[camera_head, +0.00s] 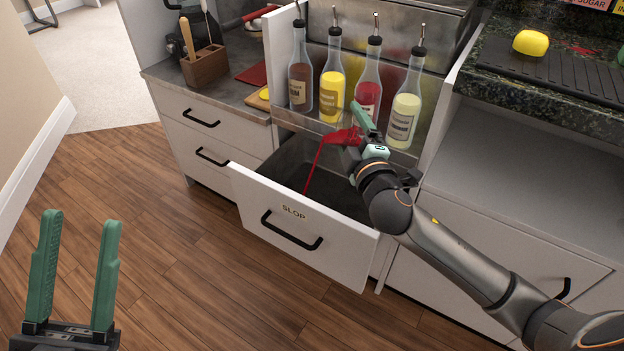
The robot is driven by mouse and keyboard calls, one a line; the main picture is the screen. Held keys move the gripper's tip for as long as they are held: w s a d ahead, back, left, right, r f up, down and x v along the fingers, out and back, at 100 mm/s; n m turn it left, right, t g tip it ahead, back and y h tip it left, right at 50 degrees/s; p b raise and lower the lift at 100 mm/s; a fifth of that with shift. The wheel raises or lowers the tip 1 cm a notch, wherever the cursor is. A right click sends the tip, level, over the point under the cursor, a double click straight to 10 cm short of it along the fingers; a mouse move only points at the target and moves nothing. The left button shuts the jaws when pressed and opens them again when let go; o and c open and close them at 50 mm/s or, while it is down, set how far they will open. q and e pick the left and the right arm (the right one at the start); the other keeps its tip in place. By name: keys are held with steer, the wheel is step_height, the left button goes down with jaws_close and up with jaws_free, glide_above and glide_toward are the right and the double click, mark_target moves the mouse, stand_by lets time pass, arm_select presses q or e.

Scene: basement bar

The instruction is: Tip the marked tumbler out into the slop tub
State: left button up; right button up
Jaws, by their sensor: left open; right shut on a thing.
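The slop tub is an open drawer (340,262) with "SLOP" on its white front, pulled out below the bottle rack; its inside is dark grey. My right gripper (366,128) is above the drawer, shut on the tumbler (343,136). The tumbler is tipped to the left, and only a little of it shows, with red liquid in it. A thin red stream (314,166) falls from it into the drawer. The tumbler's mark cannot be made out. My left gripper (80,222) is open and empty at the lower left, over the floor.
Several pour-spout bottles, among them a yellow one (332,80), stand in the rack right behind the tumbler. A wooden block (205,66) stands on the left counter. A yellow object (531,42) sits on the drain mat at right. The wood floor at left is clear.

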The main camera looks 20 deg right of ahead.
steer(key=shift+w+a+f+n, duration=0.1)
steer(key=shift+a+f+n, duration=0.75)
steer(key=shift+f, duration=0.25)
steer(key=shift+f+n+b, duration=0.3)
steer(key=shift+f+n, duration=0.15)
steer(key=shift+f, duration=0.05)
